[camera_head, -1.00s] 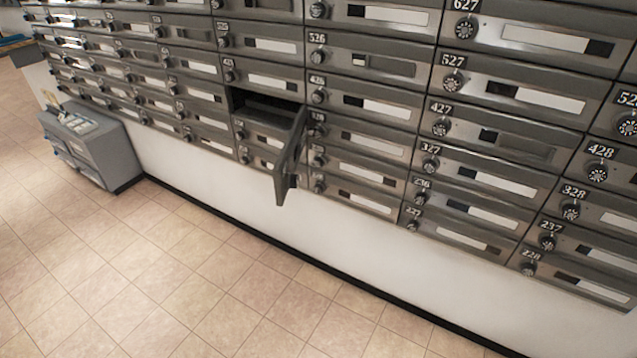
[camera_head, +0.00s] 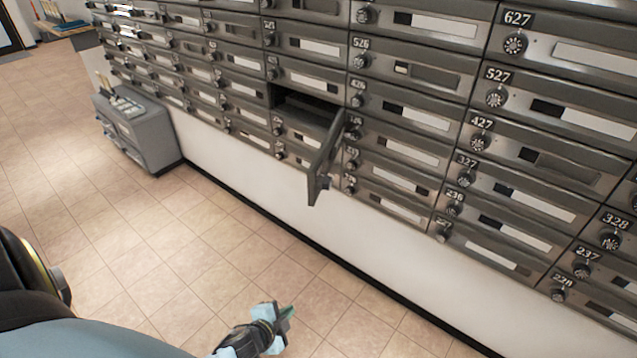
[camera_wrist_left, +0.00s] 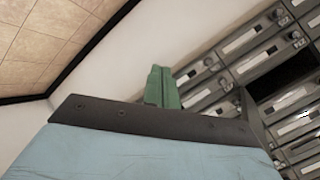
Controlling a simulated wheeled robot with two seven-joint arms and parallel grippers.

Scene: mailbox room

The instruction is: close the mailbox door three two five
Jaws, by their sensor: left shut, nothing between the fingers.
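The open mailbox door (camera_head: 326,160) is a dark grey panel that sticks out from the wall, hinged at the right side of its dark compartment (camera_head: 300,103). Its own number cannot be read; the box above it and to the right reads 426. My left gripper (camera_head: 288,312) is low in front of the wall over the tiled floor, below the door and apart from it. Its green fingers (camera_wrist_left: 162,88) are together and empty. In the left wrist view the dark open compartment (camera_wrist_left: 285,78) is at the right. My right gripper is not in view.
Rows of shut mailboxes (camera_head: 432,115) cover the wall around the opening. A grey cabinet (camera_head: 140,130) stands against the wall at the left. The white wall (camera_head: 250,175) below the boxes and the tiled floor (camera_head: 180,240) in front are clear.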

